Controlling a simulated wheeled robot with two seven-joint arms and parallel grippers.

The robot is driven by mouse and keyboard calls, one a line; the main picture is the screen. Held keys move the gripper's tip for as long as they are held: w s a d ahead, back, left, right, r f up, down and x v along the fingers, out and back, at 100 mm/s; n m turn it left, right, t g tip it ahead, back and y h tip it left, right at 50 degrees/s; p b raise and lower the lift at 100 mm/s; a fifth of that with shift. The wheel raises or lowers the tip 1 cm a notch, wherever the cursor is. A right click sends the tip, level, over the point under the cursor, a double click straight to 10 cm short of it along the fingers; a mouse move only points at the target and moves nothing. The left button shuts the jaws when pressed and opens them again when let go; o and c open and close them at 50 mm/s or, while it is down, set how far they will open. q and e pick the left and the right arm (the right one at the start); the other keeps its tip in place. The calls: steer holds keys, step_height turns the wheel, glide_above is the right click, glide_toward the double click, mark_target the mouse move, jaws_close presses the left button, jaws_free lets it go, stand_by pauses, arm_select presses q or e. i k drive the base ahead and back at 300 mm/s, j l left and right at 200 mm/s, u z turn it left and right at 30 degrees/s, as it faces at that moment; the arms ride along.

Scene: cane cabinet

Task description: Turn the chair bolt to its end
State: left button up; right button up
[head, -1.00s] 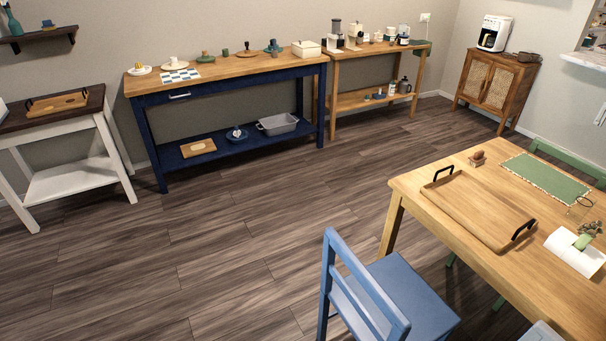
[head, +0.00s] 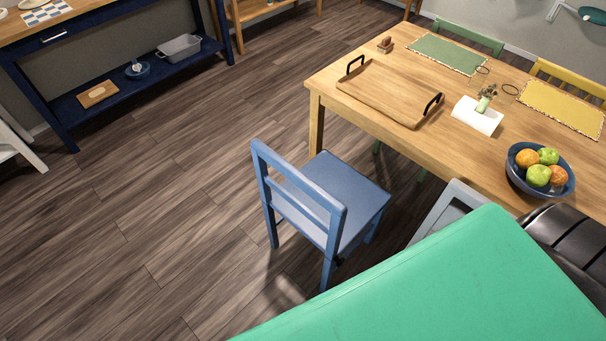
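A blue wooden chair (head: 333,203) stands on the floor at the near left end of the wooden dining table (head: 330,108). Its slatted backrest faces left and its seat faces the table. No bolt can be made out on the chair at this distance. Other chairs show in part: a grey one (head: 447,207) at the near side, a green one (head: 468,38) and a yellow one (head: 568,78) at the far side.
On the table are a wooden tray (head: 385,92), a fruit bowl (head: 540,182) and placemats. A green surface (head: 430,290) fills the lower right, beside a black ridged object (head: 575,245). A blue console (head: 100,75) stands at upper left. The floor left of the chair is clear.

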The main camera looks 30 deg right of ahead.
mark_target(340, 260)
steer(key=k+l+z, duration=0.2)
steer(key=z, duration=0.2)
steer(key=k+l+z, duration=0.25)
steer(key=z, duration=0.2)
steer(key=i+l+u, duration=0.2)
steer(key=l, duration=0.5)
steer(key=l+u, duration=0.2)
steer(key=l, duration=0.45)
steer(key=k, duration=0.05)
